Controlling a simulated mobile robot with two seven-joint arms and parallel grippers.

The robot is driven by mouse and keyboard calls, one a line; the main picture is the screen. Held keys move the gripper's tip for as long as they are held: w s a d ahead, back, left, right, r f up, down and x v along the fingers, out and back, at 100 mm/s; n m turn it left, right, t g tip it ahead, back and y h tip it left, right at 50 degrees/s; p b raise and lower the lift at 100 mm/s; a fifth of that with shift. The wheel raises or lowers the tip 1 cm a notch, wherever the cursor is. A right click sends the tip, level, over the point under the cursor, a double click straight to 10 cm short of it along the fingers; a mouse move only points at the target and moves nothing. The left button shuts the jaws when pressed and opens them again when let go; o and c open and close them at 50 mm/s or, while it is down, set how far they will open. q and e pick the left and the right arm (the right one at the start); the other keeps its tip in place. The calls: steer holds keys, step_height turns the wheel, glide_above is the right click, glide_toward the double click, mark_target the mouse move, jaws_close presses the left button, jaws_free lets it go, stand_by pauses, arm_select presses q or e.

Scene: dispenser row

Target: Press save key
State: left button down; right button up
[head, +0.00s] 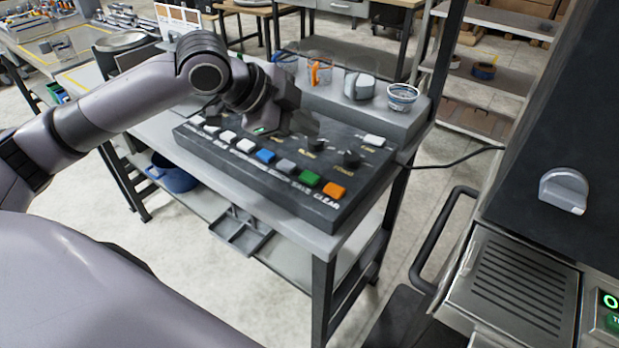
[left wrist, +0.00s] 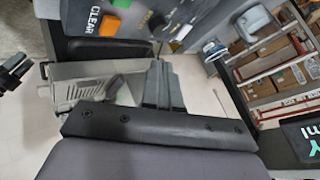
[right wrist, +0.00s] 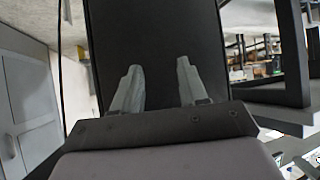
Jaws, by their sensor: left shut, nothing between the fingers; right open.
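The black control panel (head: 230,163) lies on a grey workbench, with a front row of coloured keys. The green key (head: 308,179) stands above the printed word SAVE. The orange key (head: 335,190), marked CLEAR, is to its right, and a grey key (head: 286,166) is to its left. My left gripper (head: 308,124) is shut and empty, over the back part of the panel and apart from the green key. In the left wrist view its fingers (left wrist: 163,88) are together, and the orange key (left wrist: 112,27) shows near the top. My right gripper (right wrist: 158,88) is open and empty before a dark surface.
Clear cups and a patterned bowl (head: 402,97) stand on a raised ledge behind the panel. Dark knobs (head: 352,158) rise from the panel. A machine with a handle (head: 440,240) and a grey knob (head: 565,190) stands at the right. A blue pot (head: 172,174) is on the lower shelf.

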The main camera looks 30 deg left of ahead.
arm_select(q)
steer(key=b, duration=0.6)
glide_above(305, 178)
step_height(305, 178, down, 5)
steer(key=shift+f, duration=0.15)
steer(key=shift+f+b, duration=0.45)
steer(key=shift+f, duration=0.8)
steer(key=shift+f, duration=0.1)
stand_by(0.5)
steer(key=shift+f, duration=0.3)
steer(key=shift+f, duration=0.55)
stand_by(0.7)
steer(key=shift+p, duration=0.3)
steer(key=shift+r+p, duration=0.95)
steer(key=shift+p, duration=0.3)
